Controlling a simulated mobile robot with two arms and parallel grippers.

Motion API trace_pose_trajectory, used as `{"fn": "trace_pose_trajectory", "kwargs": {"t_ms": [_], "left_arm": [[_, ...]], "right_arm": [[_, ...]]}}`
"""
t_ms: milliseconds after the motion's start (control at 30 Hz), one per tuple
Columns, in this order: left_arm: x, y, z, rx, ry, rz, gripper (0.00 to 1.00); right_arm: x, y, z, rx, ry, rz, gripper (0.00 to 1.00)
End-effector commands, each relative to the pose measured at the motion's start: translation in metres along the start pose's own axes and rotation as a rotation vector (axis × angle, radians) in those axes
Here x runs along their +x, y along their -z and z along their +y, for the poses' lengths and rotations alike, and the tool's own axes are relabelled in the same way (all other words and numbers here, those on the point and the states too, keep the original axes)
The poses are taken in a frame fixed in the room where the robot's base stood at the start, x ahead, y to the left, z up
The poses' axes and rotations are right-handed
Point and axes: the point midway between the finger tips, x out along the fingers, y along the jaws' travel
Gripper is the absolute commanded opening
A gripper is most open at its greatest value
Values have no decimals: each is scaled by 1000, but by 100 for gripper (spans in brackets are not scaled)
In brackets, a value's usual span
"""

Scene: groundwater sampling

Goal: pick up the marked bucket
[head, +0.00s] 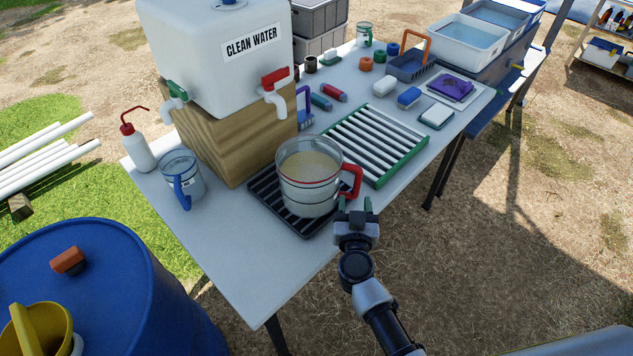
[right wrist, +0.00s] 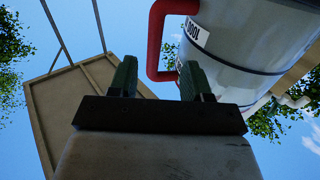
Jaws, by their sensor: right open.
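The marked bucket (head: 310,186) is a clear, graduated vessel with a red band and a red handle (head: 351,181), holding cloudy tan liquid. It stands upright on a black ribbed tray (head: 268,197) near the table's front edge. In the right wrist view its grey wall (right wrist: 240,45) with a white label fills the upper right, and the red handle (right wrist: 155,45) shows just beyond the fingertips. My right gripper (head: 355,204) is open and empty, just below and beside the handle; its green fingertips (right wrist: 158,80) are apart. My left gripper is not in view.
A clean water tank (head: 210,62) with two taps stands on a wooden block (head: 215,145) behind the bucket. A blue-handled jug (head: 182,178) and a wash bottle (head: 137,147) are left. A green-edged rack (head: 408,160) lies right. Ground right of the table is clear.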

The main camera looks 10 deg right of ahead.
Motion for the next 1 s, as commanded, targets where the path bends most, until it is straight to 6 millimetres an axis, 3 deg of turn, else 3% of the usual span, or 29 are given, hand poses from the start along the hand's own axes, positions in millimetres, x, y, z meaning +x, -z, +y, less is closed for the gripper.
{"fn": "trace_pose_trajectory", "kwargs": {"t_ms": [267,500,800,833,1000], "left_arm": [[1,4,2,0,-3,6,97],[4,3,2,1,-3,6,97],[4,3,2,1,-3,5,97],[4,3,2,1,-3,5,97],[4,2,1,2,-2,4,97]], "right_arm": [[25,2,4,-2,1,2,49],[59,3,8,-2,3,0,49],[65,4,8,-1,3,-1,49],[65,4,8,0,3,-1,47],[65,4,8,0,3,-1,21]]}}
